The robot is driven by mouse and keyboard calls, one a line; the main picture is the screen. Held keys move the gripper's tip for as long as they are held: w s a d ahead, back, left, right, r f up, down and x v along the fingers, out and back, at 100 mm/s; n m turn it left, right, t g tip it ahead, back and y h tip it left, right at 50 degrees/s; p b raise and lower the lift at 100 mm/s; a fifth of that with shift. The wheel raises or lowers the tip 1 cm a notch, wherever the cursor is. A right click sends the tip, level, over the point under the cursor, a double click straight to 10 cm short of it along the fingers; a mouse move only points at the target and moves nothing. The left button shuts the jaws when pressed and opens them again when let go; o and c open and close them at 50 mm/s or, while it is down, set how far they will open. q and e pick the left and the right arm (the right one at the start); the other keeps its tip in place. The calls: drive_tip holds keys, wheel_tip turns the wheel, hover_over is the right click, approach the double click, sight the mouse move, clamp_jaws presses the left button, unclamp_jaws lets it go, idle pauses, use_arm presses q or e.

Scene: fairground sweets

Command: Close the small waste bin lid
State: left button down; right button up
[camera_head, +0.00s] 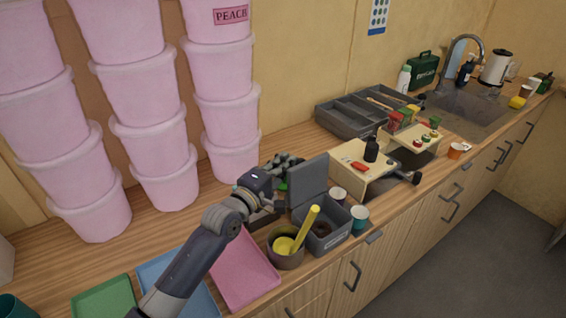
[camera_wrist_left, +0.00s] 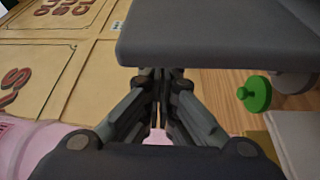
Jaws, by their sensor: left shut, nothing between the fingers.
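The small waste bin (camera_head: 326,238) is a grey box on the wooden counter, and its grey lid (camera_head: 308,184) stands up, open, at the bin's back left. In the left wrist view the gripper (camera_wrist_left: 160,82) is shut and empty, and a grey panel (camera_wrist_left: 215,38), apparently the lid, lies just beyond the fingertips. I cannot tell whether they touch. My right gripper is not in view.
A brown pot (camera_head: 287,260) with a yellow stick (camera_head: 308,226) stands close in front of the bin. Pink tubs (camera_head: 165,180) are stacked behind my left arm. A pink tray (camera_head: 240,270) lies left of the pot.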

sight(296, 166)
use_arm(q)
drive_tip(key=shift+s+d+r+m+t+h+b, duration=0.25)
drive_tip(key=shift+s+d+m, duration=0.3)
drive_tip(key=shift+m, duration=0.3)
drive_tip(key=shift+s+d+r+m+t+h+b, duration=0.2)
drive_tip(key=shift+s+d+r+m+b, duration=0.15)
drive_tip(key=shift+s+m, duration=0.4)
drive_tip(key=shift+s+d+r+m+t+h+b, duration=0.15)
drive_tip(key=shift+s+d+r+m+h+b, duration=0.25)
drive_tip(key=shift+m, duration=0.5)
drive_tip(key=shift+s+f, duration=0.1)
